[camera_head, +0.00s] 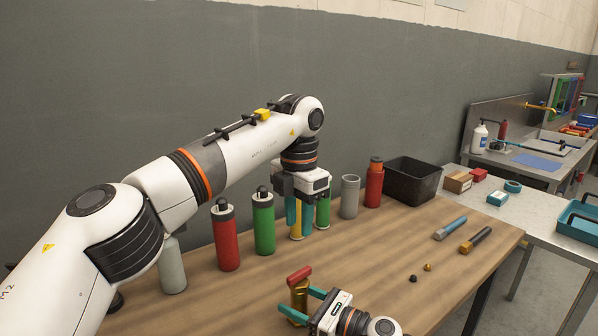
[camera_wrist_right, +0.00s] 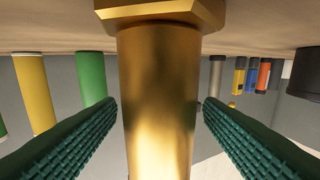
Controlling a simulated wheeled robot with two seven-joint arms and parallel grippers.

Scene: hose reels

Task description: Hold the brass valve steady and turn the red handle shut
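The brass valve (camera_head: 299,294) stands upright on the wooden table near its front, with the red handle (camera_head: 299,274) on top. In the right wrist view the brass body (camera_wrist_right: 158,95) fills the middle; the red handle is out of that view. My right gripper (camera_head: 306,304) is open, its teal fingers on either side of the valve, and narrow gaps show between brass and fingers in the wrist view (camera_wrist_right: 160,108). My left gripper (camera_head: 300,220) points down behind the valve, fingers apart, with a yellow cylinder (camera_head: 296,232) showing between or behind them.
A red bottle (camera_head: 226,240), a green bottle (camera_head: 264,226) and other cylinders stand along the back of the table (camera_head: 365,265). A black bin (camera_head: 413,182) is at the back right. Two tools (camera_head: 475,240) and small caps (camera_head: 428,267) lie on the right.

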